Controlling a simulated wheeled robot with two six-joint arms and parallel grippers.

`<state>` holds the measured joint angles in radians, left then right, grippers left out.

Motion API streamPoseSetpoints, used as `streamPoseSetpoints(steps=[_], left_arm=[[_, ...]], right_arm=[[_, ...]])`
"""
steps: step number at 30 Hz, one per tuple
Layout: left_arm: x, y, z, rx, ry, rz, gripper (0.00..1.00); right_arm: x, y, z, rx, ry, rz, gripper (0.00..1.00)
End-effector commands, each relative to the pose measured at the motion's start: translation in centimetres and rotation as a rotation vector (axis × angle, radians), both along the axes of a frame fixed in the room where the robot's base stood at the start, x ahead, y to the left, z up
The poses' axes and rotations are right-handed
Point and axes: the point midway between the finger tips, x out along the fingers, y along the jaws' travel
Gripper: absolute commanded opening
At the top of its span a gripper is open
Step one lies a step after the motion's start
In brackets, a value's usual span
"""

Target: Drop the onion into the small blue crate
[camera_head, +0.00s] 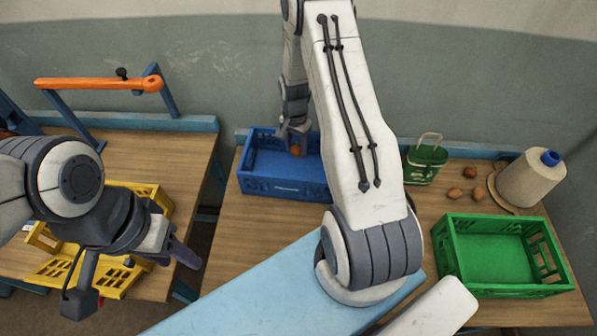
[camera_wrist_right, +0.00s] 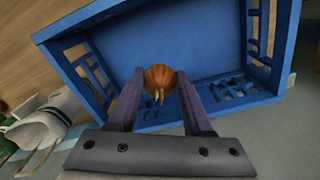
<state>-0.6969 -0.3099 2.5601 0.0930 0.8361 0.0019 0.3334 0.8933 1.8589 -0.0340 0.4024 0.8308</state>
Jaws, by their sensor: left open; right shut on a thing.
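The onion (camera_head: 297,151) is orange-brown and held by my right gripper (camera_head: 294,138) over the right part of the blue crate (camera_head: 285,188). In the right wrist view the onion (camera_wrist_right: 160,76) sits between the two fingertips of my right gripper (camera_wrist_right: 160,80), with the inside of the blue crate (camera_wrist_right: 215,50) behind it. Its exact height over the crate floor is hard to tell. The crate looks empty. My left gripper (camera_head: 182,252) is open and empty at the left, near the yellow crates.
Yellow crates (camera_head: 105,275) stand on the left table. A green crate (camera_head: 505,288), a small green handled box (camera_head: 425,163), three brown round items (camera_head: 470,172) and a large twine spool (camera_head: 531,180) are at the right. My right arm hides part of the middle table.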

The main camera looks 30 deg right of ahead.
Motion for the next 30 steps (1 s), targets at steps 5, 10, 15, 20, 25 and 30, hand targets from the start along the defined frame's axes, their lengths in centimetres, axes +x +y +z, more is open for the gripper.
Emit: streamPoseSetpoints(steps=[5, 10, 15, 20, 25, 30], left_arm=[[0.0, 0.0, 0.1, 0.000, 0.000, 0.000, 0.50], [0.0, 0.0, 0.1, 0.000, 0.000, 0.000, 0.50], [0.0, 0.0, 0.0, 0.000, 0.000, 0.000, 0.50], [0.0, 0.0, -0.5, 0.000, 0.000, 0.000, 0.50], [0.0, 0.0, -1.5, 0.000, 0.000, 0.001, 0.50], [0.0, 0.0, -2.3, 0.000, 0.000, 0.001, 0.50]], right_arm=[[0.0, 0.0, 0.1, 0.000, 0.000, 0.000, 0.73], [0.0, 0.0, 0.1, 0.000, 0.000, 0.001, 0.85], [0.0, 0.0, 0.1, 0.000, 0.000, 0.001, 0.85], [0.1, 0.0, 1.2, -0.001, -0.003, 0.001, 0.85], [0.3, 0.0, 4.3, -0.002, -0.007, 0.000, 0.85], [0.2, 0.1, 7.6, -0.001, -0.005, 0.000, 0.85]])
